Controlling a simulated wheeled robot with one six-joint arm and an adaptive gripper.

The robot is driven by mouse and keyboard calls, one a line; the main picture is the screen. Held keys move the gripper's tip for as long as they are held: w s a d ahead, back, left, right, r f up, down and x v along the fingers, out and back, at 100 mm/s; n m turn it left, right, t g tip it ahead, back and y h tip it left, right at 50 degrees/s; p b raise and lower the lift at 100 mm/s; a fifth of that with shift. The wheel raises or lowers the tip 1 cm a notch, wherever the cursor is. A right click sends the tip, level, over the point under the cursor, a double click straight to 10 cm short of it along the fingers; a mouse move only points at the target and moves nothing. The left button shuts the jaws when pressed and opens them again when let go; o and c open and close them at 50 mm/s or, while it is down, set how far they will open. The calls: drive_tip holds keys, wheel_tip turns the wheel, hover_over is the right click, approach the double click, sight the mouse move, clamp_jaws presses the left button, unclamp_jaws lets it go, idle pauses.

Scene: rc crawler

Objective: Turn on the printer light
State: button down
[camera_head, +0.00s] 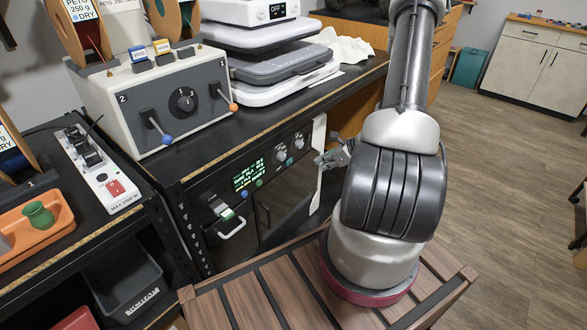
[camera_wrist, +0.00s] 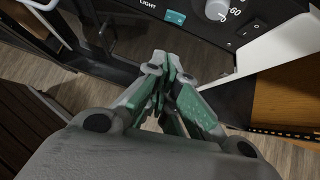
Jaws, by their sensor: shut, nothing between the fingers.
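The printer's black front panel (camera_head: 262,172) is set under the bench top, with a lit green-text display (camera_head: 249,175) and two grey knobs. In the wrist view a teal button (camera_wrist: 175,17) sits beside the white word LIGHT (camera_wrist: 148,4). A knob (camera_wrist: 216,9) and black rocker switches (camera_wrist: 250,27) are to its right. My gripper (camera_head: 325,160) is to the right of the panel in the head view. In the wrist view my gripper (camera_wrist: 164,60) is shut and empty, with its fingertips below the teal button in the picture and apart from it. I cannot tell whether the light is on.
A white door or side panel (camera_head: 318,150) stands close to my gripper. A handle (camera_head: 232,228) sticks out at the panel's lower left. A slatted wooden surface (camera_head: 250,300) is below my arm. A white box with levers (camera_head: 155,100) and a stacked white device (camera_head: 265,65) stand on the bench.

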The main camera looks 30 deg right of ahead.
approach(287, 170)
wheel_tip(287, 170, down, 3)
drive_tip(key=shift+w+a+f, duration=0.1)
drive_tip(key=shift+w+a, duration=0.2)
drive_tip(key=shift+w, duration=0.2)
drive_tip(key=shift+w+a, duration=0.3)
drive_tip(key=shift+w, duration=0.25)
drive_tip(key=shift+w+a, duration=0.25)
drive_tip(key=shift+d, duration=0.15)
